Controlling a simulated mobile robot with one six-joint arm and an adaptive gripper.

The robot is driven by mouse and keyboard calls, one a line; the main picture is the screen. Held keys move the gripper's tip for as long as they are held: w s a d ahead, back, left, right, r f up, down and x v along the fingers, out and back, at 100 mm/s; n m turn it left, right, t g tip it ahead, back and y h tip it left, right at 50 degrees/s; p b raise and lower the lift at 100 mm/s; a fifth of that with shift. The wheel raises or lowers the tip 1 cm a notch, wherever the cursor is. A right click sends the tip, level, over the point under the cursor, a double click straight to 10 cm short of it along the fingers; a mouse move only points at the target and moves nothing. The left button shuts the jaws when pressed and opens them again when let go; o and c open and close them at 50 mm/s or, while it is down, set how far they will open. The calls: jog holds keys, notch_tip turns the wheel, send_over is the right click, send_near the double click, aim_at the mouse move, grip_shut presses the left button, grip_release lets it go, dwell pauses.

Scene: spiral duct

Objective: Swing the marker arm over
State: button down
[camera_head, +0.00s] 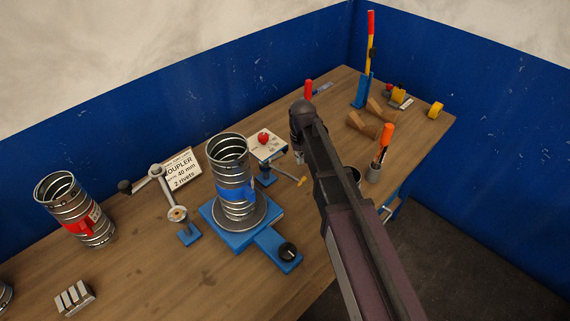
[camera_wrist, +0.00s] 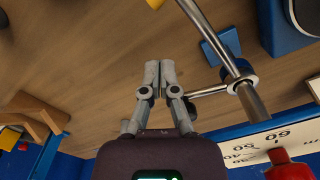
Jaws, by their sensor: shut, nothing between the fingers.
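The arm that looks like the marker arm (camera_head: 287,174) stands on a small blue base right of the spiral duct (camera_head: 232,172). It is a thin metal rod with a yellow tip pointing right. In the wrist view the rod (camera_wrist: 208,30) runs from the top to a silver collar, with its blue base (camera_wrist: 217,46) beside it. My gripper (camera_wrist: 160,66) is shut and empty over the wooden table, just left of the rod. A short stub from the collar reaches close to the right finger; I cannot tell if they touch. My arm mostly hides the gripper in the head view.
The duct stands on a blue turntable (camera_head: 266,238) with a black knob. A scale plate with a red knob (camera_head: 264,138) is behind. A jointed grey arm (camera_head: 165,188) and a red-banded duct (camera_head: 76,210) stand left. A cup of tools (camera_head: 374,172) is right. Blue walls bound the back.

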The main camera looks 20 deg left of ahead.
jog(key=shift+f+b, duration=1.2)
dwell(0.6)
jog(key=shift+s+a, duration=0.1)
jog(key=shift+s, duration=0.15)
dwell(0.4)
jog(key=shift+s+a, duration=0.25)
jog(key=shift+s, duration=0.4)
jog(key=shift+s+a, duration=0.1)
jog(key=shift+s, duration=0.2)
jog(key=shift+s+a, duration=0.25)
jog(key=shift+s, duration=0.4)
jog(key=shift+s+a, duration=0.25)
jog(key=shift+s, duration=0.45)
jog(key=shift+s+a, duration=0.25)
jog(key=shift+s, duration=0.4)
jog(key=shift+r, duration=0.15)
notch_tip(320, 180, up, 9)
jog(key=p, duration=0.9)
dwell(0.3)
